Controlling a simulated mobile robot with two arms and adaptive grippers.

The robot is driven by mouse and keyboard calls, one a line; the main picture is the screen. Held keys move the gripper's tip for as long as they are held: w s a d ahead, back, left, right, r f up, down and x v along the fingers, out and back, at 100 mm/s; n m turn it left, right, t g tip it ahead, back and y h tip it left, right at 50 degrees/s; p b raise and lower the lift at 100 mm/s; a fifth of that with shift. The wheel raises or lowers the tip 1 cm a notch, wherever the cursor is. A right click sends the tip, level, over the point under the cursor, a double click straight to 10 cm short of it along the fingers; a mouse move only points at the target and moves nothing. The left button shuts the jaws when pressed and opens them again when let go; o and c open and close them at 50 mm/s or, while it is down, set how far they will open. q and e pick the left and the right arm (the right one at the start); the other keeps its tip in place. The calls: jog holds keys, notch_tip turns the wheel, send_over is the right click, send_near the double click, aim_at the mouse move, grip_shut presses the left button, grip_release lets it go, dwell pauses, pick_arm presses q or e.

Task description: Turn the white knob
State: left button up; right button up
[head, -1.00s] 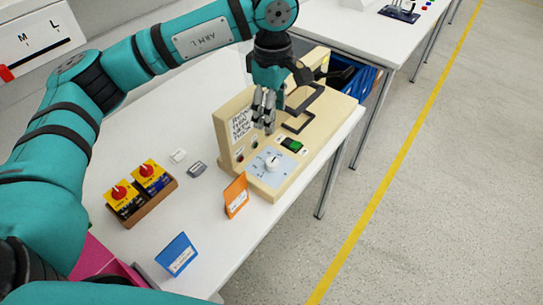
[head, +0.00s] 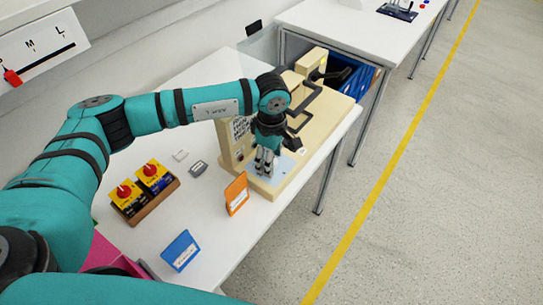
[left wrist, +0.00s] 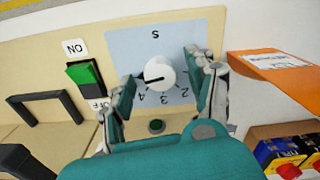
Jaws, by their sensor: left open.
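The white knob (left wrist: 159,72) sits on a light blue dial plate (left wrist: 150,40) with numbers, on a beige panel. In the left wrist view it lies between the fingers of my open left gripper (left wrist: 165,92), with a gap to each finger. In the head view my left gripper (head: 265,162) points down over the dial plate (head: 285,166) and hides the knob. My right gripper does not show.
A green rocker switch (left wrist: 84,74) and a dark handle (left wrist: 46,108) are beside the dial. An orange card stand (head: 236,193), a box with red knobs (head: 148,202) and a blue card stand (head: 180,250) stand nearby on the white table (head: 205,222).

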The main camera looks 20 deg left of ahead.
pick_arm(q)
jog(key=c, duration=1.2)
jog(key=shift+o, duration=0.2)
jog(key=n+b, duration=0.2)
jog(key=shift+f+n, duration=0.1)
jog(key=shift+n, duration=0.3)
jog(key=n+b, duration=0.2)
jog(key=n, duration=0.2)
jog(key=shift+n+b, duration=0.4)
jog(key=o, duration=1.2)
jog(key=shift+c, duration=0.2)
